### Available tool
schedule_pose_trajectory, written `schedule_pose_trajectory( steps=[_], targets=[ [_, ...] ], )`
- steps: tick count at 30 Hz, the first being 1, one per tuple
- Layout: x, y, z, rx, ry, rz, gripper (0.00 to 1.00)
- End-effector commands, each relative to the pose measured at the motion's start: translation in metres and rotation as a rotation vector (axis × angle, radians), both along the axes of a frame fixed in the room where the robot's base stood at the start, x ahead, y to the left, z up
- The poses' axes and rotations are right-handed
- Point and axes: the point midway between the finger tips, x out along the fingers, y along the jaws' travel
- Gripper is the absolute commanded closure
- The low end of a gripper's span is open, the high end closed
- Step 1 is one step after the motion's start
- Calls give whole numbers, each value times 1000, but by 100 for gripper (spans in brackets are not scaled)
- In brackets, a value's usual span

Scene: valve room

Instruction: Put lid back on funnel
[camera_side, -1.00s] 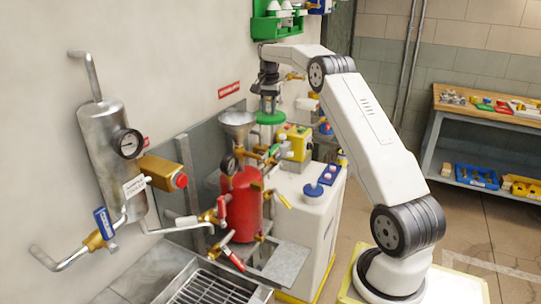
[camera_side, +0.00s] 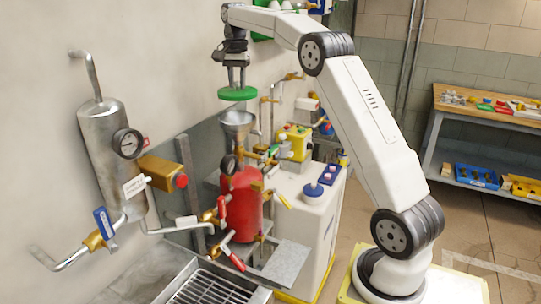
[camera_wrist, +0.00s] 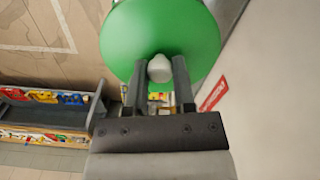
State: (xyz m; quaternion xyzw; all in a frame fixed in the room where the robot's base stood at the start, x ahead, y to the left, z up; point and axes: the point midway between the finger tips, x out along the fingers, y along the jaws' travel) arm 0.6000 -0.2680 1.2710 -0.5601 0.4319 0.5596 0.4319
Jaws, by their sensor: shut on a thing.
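The lid is a round green disc (camera_side: 238,94) with a pale knob (camera_wrist: 160,69) at its centre. My gripper (camera_side: 236,84) points down and is shut on the lid's knob. In the wrist view, the gripper's two fingers (camera_wrist: 160,85) stand on either side of the knob. The grey metal funnel (camera_side: 237,122) stands on top of the red tank, with its wide mouth up. The lid hangs level just above the funnel, with a small gap that looks clear in the side view. The lid hides part of the funnel's mouth.
The red tank (camera_side: 241,200) carries a gauge and several valves. A silver cylinder (camera_side: 103,150) with a gauge hangs on the wall at left. A yellow box (camera_side: 294,139) and pipework stand right of the funnel. A workbench (camera_side: 490,110) is at far right.

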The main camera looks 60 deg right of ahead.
Motion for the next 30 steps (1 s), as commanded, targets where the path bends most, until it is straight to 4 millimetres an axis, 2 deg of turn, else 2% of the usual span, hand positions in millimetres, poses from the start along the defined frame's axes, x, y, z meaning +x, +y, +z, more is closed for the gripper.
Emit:
schedule_pose_trajectory(
  steps=[4,14,30],
  targets=[
    [0,8,4,0,0,5,100],
    [0,8,1,1,1,5,100],
    [0,8,-27,0,0,4,100]
  ],
)
